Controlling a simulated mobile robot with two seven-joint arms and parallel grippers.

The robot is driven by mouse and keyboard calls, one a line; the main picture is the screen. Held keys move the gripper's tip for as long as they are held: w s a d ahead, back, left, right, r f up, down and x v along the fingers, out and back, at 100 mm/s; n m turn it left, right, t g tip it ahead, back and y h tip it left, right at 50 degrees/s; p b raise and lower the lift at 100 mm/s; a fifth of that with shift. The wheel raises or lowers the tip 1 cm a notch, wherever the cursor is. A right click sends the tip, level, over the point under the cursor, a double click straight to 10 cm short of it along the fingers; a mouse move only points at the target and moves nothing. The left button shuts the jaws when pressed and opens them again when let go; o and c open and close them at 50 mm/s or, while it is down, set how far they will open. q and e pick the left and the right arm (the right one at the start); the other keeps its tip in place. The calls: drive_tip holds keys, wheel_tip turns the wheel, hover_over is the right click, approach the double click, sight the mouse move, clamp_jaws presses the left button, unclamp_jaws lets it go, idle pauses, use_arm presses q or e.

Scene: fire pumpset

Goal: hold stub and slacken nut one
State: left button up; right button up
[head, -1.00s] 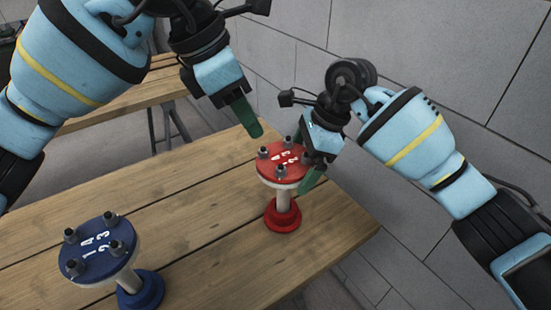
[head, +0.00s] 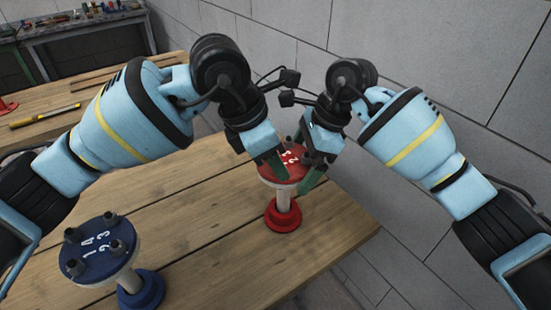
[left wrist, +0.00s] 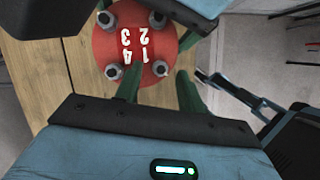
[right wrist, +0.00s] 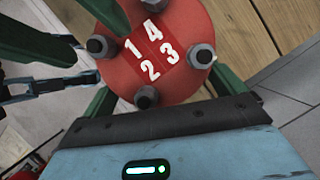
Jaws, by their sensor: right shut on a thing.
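The red stub (head: 283,213) stands upright on the wooden table, its round flange numbered 1 to 4 with a nut by each number. Nut one shows in the left wrist view (left wrist: 160,69) and in the right wrist view (right wrist: 97,46). My right gripper (head: 306,172) is shut on the red flange, a finger on each side of its rim (right wrist: 180,92). My left gripper (head: 278,170) is open over the flange, its green fingers on either side of nut one with gaps visible. In the head view my left gripper hides part of the flange.
A blue stub (head: 138,285) with the same numbered flange stands at the front left of the table (head: 215,250). A grey block wall (head: 440,70) is behind and to the right. Another bench with a yellow tool (head: 45,116) is at the back left.

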use_arm(q)
drive_tip(key=shift+d+f, duration=0.1)
drive_tip(key=shift+f, duration=0.15)
clamp_jaws()
